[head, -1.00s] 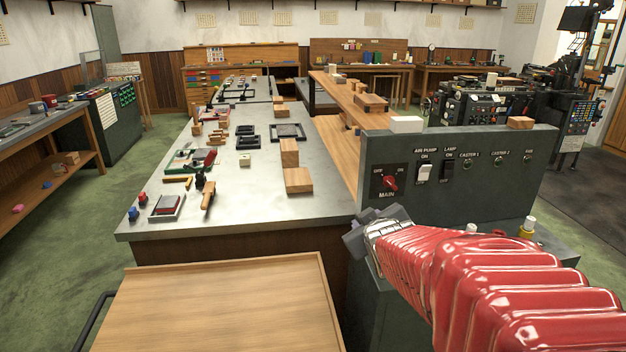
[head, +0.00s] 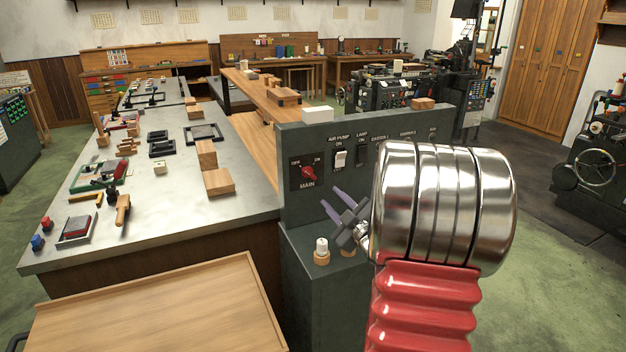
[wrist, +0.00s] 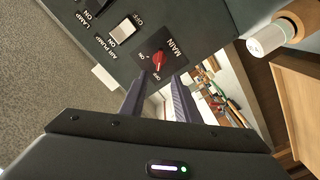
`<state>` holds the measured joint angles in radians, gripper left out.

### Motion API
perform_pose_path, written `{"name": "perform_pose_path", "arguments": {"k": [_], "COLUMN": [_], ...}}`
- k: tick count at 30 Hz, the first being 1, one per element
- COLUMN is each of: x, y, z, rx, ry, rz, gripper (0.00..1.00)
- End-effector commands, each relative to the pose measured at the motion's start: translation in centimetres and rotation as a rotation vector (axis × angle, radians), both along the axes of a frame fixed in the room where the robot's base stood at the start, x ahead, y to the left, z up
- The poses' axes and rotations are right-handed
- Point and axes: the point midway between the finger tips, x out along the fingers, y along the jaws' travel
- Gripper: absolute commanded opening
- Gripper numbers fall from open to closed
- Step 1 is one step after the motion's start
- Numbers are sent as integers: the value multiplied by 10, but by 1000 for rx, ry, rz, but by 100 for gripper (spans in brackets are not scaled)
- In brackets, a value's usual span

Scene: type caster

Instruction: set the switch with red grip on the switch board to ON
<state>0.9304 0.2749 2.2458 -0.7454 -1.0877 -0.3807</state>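The switch with the red grip (head: 309,174) sits on a dark plate marked MAIN, OFF and ON, at the left end of the green switch board (head: 292,215). Its grip seems to slant toward OFF. My gripper (head: 331,198) is open and empty, in front of the board, just below and right of the switch. In the wrist view the red grip (wrist: 157,60) lies just beyond the gap between my two fingertips (wrist: 158,80), apart from them. The board appears turned in that view.
My arm hides part of the board's right side. A white-topped post (head: 322,250) stands below the gripper. A white block (head: 317,114) lies on the board's top edge.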

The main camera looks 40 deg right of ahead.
Motion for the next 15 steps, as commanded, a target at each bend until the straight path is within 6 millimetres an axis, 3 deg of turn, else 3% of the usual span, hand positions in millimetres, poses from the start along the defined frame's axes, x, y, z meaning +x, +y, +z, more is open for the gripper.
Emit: {"name": "perform_pose_path", "arguments": {"k": [8,15], "x": [3,26], "y": [-1,-7], "z": [0,0], "rx": [1,1], "ry": [0,1], "rz": [0,1], "gripper": [29,29]}}
